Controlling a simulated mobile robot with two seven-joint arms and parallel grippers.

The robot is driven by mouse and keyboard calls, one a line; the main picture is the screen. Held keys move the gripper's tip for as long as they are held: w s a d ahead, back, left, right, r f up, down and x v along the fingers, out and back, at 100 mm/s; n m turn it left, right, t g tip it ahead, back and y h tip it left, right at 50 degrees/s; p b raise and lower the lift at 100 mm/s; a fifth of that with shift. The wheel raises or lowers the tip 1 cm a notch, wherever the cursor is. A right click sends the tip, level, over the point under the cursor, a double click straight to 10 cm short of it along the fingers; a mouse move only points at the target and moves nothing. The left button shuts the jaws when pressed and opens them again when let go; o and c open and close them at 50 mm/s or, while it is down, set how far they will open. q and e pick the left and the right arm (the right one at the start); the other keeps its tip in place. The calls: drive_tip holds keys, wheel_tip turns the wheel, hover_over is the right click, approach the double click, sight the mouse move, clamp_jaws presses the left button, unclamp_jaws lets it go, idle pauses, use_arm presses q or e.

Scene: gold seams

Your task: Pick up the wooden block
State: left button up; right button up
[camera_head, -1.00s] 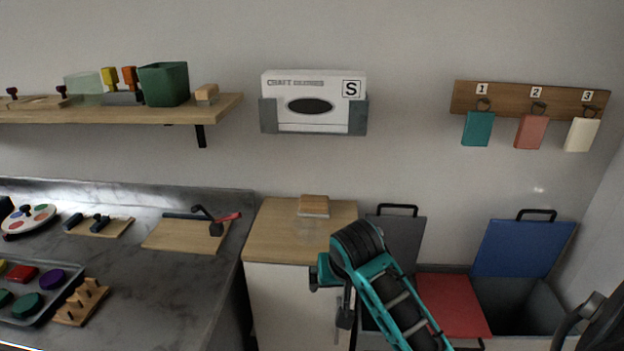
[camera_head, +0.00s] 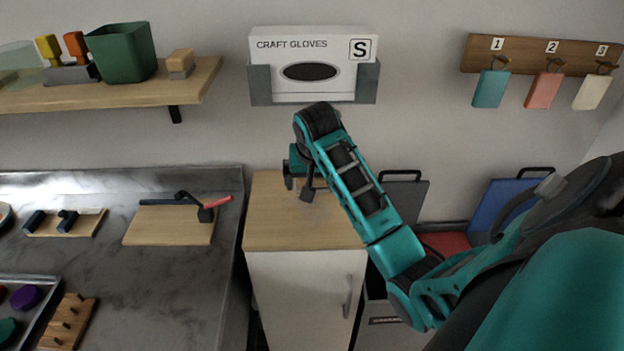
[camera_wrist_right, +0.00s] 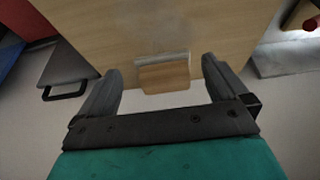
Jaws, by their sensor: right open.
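The wooden block (camera_wrist_right: 164,78) lies on the wooden top of a small cabinet. It has a light wood part and a pale grey strip along one side. In the right wrist view it sits between my right gripper's two fingers (camera_wrist_right: 162,72), with a gap on each side. In the head view my right gripper (camera_head: 298,187) is over the cabinet top, open and pointing down, and it hides most or all of the block. My left gripper is not in view.
The cabinet top (camera_head: 270,225) is otherwise clear. A glove box (camera_head: 312,75) hangs on the wall behind. A shelf (camera_head: 110,93) holds a green bin (camera_head: 122,52) and another small block (camera_head: 180,63). The grey counter (camera_head: 150,290) is at left; lidded bins, including a blue lid (camera_head: 490,205), are at right.

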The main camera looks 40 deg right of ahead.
drive_tip(key=shift+w+d, duration=0.85)
drive_tip(key=shift+w, duration=0.1)
drive_tip(key=shift+w+d, duration=0.75)
drive_tip(key=shift+w, duration=0.2)
drive_tip(key=shift+x, duration=1.5)
drive_tip(key=shift+s, duration=0.1)
